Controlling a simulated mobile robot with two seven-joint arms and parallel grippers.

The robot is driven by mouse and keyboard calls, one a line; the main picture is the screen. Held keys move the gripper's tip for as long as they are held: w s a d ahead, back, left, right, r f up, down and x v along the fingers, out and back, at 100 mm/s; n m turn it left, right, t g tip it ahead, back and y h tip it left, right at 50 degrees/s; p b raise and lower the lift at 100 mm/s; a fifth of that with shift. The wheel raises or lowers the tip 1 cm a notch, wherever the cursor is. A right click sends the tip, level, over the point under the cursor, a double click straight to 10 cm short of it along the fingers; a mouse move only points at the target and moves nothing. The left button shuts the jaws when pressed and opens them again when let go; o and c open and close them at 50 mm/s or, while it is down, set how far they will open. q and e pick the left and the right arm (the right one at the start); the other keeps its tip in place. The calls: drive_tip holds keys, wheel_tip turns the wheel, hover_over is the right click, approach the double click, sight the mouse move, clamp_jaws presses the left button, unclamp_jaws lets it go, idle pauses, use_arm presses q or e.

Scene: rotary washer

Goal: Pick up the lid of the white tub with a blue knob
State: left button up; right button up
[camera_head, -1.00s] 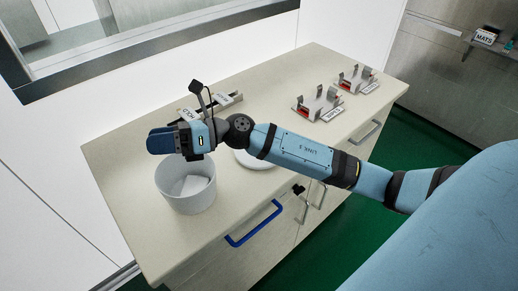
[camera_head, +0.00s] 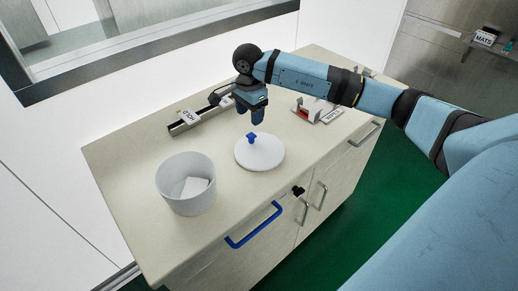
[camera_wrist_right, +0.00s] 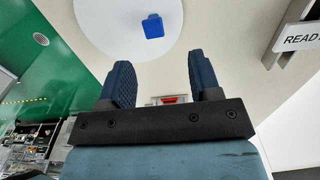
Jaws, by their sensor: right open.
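The white round lid (camera_head: 260,154) with a blue knob (camera_head: 252,138) lies flat on the counter, right of the white tub. The white tub (camera_head: 186,196) stands open on the counter with a pale item inside. My right gripper (camera_head: 257,116) points down above and a little behind the knob, apart from it. In the right wrist view my right gripper (camera_wrist_right: 160,85) is open and empty, and the lid (camera_wrist_right: 120,15) with its blue knob (camera_wrist_right: 153,26) shows beyond the fingertips. My left gripper is not in view.
A metal rack with red parts (camera_head: 318,110) stands right of my gripper. A blue handle (camera_head: 255,224) is on the counter's front. The counter around the lid is mostly clear.

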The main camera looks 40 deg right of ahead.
sight(251, 135)
wheel_tip(251, 135, down, 2)
drive_tip(key=shift+a+f, duration=0.1)
drive_tip(key=shift+f, duration=0.15)
drive_tip(key=f, duration=0.2)
drive_tip(key=s+f+p, duration=0.1)
drive_tip(key=f, duration=0.1)
drive_tip(key=shift+a+f+p, duration=0.1)
drive_tip(key=shift+f+p, duration=0.05)
drive_tip(key=shift+p, duration=0.15)
drive_tip(key=shift+w+f, duration=0.1)
drive_tip(key=shift+f, duration=0.3)
drive_tip(key=c, duration=1)
